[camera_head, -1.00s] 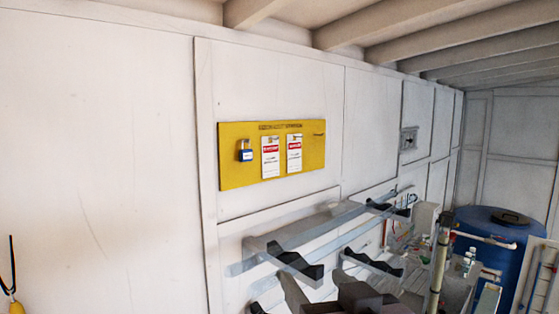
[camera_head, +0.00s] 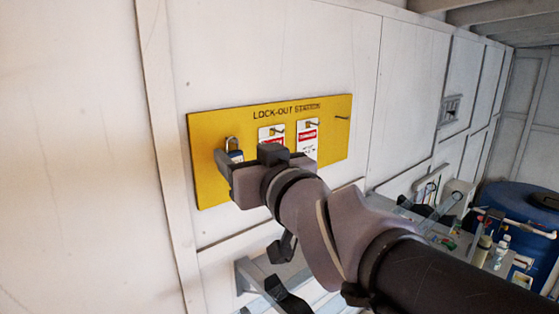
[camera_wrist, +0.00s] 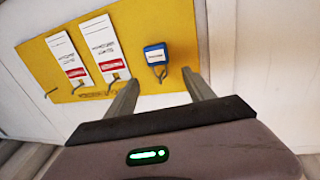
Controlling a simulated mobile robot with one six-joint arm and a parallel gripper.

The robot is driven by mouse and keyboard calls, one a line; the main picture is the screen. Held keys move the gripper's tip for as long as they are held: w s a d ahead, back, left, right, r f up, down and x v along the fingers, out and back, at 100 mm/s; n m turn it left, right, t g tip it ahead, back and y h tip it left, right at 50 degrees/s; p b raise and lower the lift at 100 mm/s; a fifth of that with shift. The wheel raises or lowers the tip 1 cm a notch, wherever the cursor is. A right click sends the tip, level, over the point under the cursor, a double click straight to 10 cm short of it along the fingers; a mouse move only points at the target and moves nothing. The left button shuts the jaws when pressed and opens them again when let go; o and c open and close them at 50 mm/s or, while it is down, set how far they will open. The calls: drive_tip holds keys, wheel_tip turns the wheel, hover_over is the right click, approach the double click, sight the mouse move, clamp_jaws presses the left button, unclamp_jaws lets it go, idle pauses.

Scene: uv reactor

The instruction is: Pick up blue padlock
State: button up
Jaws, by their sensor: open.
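The blue padlock (camera_head: 235,155) hangs by its shackle from a hook on the yellow lock-out board (camera_head: 210,190), left of two tags. In the head view my gripper (camera_head: 222,160) is in front of it and hides its lower part. In the wrist view the padlock (camera_wrist: 156,56) shows whole, with a white label. There my gripper (camera_wrist: 160,88) is open, its two fingers apart and pointing at the board. The padlock lies between the line of the fingers, a little beyond the tips. Nothing is held.
Two white and red danger tags (camera_head: 307,138) hang right of the padlock, close to my gripper. An empty hook (camera_head: 342,118) is at the board's right. The wall left of the board is bare.

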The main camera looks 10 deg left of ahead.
sight(236, 151)
drive_tip(key=x, duration=0.4)
drive_tip(key=shift+a+f+p, duration=0.15)
drive_tip(key=shift+p, duration=0.25)
drive_tip(key=shift+w+f, duration=0.1)
drive_tip(key=shift+w, duration=0.25)
drive_tip(key=shift+s, duration=0.4)
drive_tip(key=shift+c, duration=1.1)
drive_tip(key=shift+s, duration=0.1)
drive_tip(key=c, duration=0.3)
drive_tip(key=shift+w, duration=0.2)
drive_tip(key=c, duration=0.8)
clamp_jaws()
